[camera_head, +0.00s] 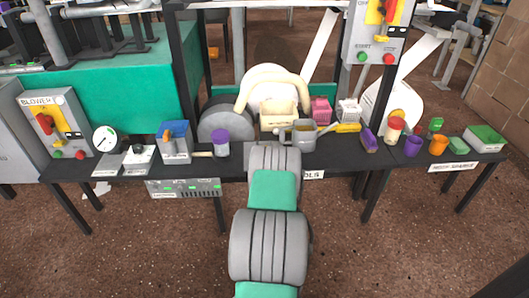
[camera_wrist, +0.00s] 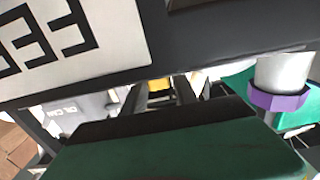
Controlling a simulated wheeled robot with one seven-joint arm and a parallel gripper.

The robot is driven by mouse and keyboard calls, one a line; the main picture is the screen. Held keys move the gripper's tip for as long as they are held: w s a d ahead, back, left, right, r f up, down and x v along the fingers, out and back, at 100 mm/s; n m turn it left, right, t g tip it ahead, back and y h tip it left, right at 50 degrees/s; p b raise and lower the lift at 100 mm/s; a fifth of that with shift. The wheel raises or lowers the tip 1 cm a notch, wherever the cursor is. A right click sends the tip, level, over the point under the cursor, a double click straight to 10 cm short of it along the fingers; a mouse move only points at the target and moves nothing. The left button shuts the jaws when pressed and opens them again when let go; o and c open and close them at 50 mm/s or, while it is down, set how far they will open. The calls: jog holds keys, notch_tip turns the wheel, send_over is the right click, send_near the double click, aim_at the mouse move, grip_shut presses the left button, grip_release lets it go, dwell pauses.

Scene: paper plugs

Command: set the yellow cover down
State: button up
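My gripper (camera_wrist: 161,92) shows in the wrist view as two dark fingers, set apart, behind a green and black block. A small yellow patch (camera_wrist: 158,85) shows between the fingers; it may be the yellow cover, but most of it is hidden. I cannot tell whether the fingers touch it. In the head view my arm hides the gripper, close to the bench near the grey oil can (camera_head: 304,135). Another yellow piece (camera_head: 347,128) lies on the bench by a white basket, right of the oil can.
A purple-lidded jar (camera_head: 221,143) stands left of my arm; its purple band (camera_wrist: 280,99) shows in the wrist view. A cream box (camera_head: 279,114) and pink basket (camera_head: 320,109) stand behind.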

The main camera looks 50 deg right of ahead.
grip_shut()
dwell(0.3)
